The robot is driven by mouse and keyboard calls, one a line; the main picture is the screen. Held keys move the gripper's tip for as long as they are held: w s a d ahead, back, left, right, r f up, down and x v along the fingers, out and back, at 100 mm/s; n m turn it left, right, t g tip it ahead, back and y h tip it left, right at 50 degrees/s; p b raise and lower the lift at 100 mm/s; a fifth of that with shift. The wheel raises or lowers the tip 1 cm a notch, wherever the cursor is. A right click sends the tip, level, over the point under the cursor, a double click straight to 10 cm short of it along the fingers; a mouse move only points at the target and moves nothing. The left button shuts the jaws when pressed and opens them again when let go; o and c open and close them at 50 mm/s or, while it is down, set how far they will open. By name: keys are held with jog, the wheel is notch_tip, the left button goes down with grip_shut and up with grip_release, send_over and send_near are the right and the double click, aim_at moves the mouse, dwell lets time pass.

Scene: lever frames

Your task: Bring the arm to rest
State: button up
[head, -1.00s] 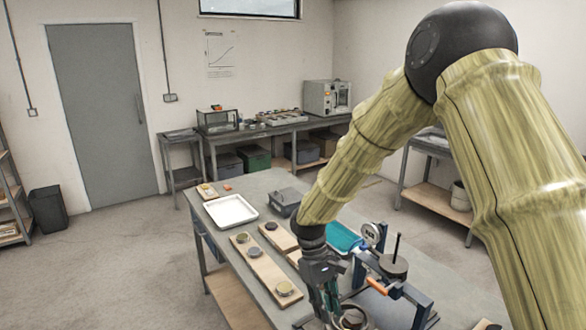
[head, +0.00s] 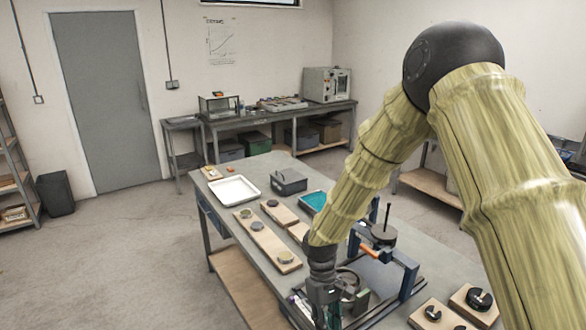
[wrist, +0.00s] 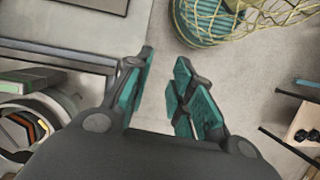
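My arm, with a yellow-green bamboo-like surface, reaches over the grey workbench (head: 226,218) in the head view. My gripper (head: 322,312) points down at the bench's near part, at the bottom edge of the picture. It is beside a round ring-like dish (head: 347,278) and a blue-and-grey frame (head: 408,277) with an orange grip. In the wrist view my gripper (wrist: 165,92) has its teal-padded fingers apart, with only plain grey surface between them. It is open and empty. In the head view its fingertips are cut off or hidden.
A white tray (head: 234,190), a grey box (head: 289,182), a teal tray (head: 314,201) and a long wooden board (head: 264,240) with round pieces lie farther along the bench. Wooden blocks with black weights (head: 480,299) are at the lower right. Open floor lies left of the bench.

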jog(key=s+d+f+m+t+y, duration=0.1)
jog(key=s+d+f+m+y, duration=0.25)
jog(key=s+f, duration=1.3)
jog(key=s+d+f+m+t+h, duration=0.1)
jog(key=s+d+f+m, duration=0.15)
jog(key=s+d, duration=0.4)
jog(key=s+d+f+m+t+h, duration=0.15)
jog(key=s+d+f, duration=0.25)
jog(key=s, duration=0.5)
notch_tip(320, 180, down, 10)
jog(key=b, duration=0.9)
jog(key=shift+w+a+r+n+b, duration=0.15)
jog(key=shift+a+r+n+b, duration=0.05)
jog(key=shift+n+b, duration=0.2)
jog(key=shift+w+a, duration=0.1)
